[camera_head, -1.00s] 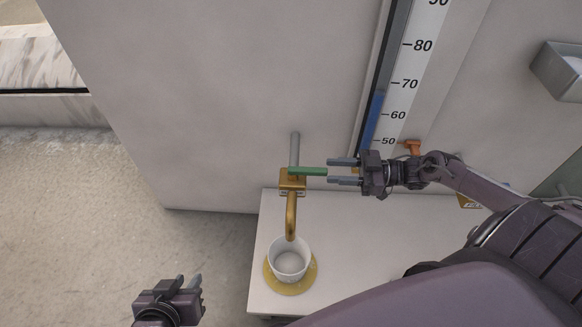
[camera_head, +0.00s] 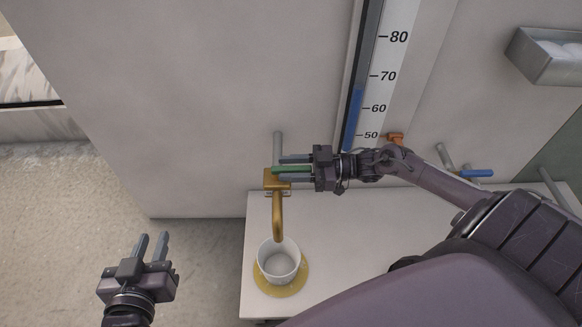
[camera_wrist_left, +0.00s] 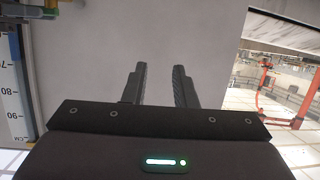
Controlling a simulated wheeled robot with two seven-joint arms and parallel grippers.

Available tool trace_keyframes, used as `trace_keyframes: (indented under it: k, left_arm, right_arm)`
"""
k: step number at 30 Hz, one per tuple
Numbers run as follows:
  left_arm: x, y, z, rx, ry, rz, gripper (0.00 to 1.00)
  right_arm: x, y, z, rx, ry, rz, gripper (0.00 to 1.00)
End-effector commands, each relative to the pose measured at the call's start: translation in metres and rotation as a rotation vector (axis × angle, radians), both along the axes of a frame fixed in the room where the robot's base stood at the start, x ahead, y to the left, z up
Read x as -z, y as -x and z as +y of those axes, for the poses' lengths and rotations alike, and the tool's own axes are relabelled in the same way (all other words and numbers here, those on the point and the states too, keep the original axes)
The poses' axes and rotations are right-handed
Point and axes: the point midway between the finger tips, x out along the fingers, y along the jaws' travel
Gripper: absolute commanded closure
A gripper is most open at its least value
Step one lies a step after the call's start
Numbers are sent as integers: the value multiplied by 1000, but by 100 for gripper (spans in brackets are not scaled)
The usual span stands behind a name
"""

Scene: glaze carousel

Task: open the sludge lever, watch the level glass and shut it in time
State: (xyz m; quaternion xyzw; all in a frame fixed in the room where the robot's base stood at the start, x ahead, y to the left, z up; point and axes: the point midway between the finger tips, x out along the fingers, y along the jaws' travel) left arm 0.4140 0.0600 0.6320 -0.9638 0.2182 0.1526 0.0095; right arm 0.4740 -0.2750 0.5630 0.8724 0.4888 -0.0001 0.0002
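A green lever (camera_head: 291,169) sticks out to the right from a brass tap (camera_head: 278,205). My right gripper (camera_head: 296,168) is open, its fingers above and below the lever, with slight gaps seeming to remain. The tap's spout points down into a white cup (camera_head: 279,262). No stream shows below the spout. The level glass (camera_head: 355,110) stands on the wall with a blue column whose top is a little under the 70 mark. My left gripper (camera_head: 151,246) is open and empty at lower left; its parted fingers also show in the left wrist view (camera_wrist_left: 158,88).
The cup stands on a yellow disc (camera_head: 295,289) on a white ledge (camera_head: 335,230). An orange handle (camera_head: 396,138) and a blue handle (camera_head: 475,173) are on the right, near my right arm. A grey metal tray (camera_head: 540,62) hangs at upper right.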

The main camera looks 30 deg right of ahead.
Motion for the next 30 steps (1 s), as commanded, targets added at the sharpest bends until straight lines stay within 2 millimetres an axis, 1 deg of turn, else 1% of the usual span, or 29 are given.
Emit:
trace_keyframes:
  k: [2, 11, 23, 28, 30]
  left_arm:
    - [0, 0, 0, 0, 0, 0, 75]
    - [0, 0, 0, 0, 0, 1, 75]
    - [2, 1, 0, 2, -7, 16, 75]
    - [34, 18, 4, 9, -63, 158, 75]
    - [49, 28, 6, 15, -95, 234, 75]
  right_arm:
    - [0, 0, 0, 0, 0, 0, 62]
    - [0, 0, 0, 0, 0, 0, 100]
    - [0, 0, 0, 3, -1, 1, 100]
    - [-1, 1, 1, 14, -1, 2, 100]
    - [-1, 0, 2, 23, -2, 3, 100]
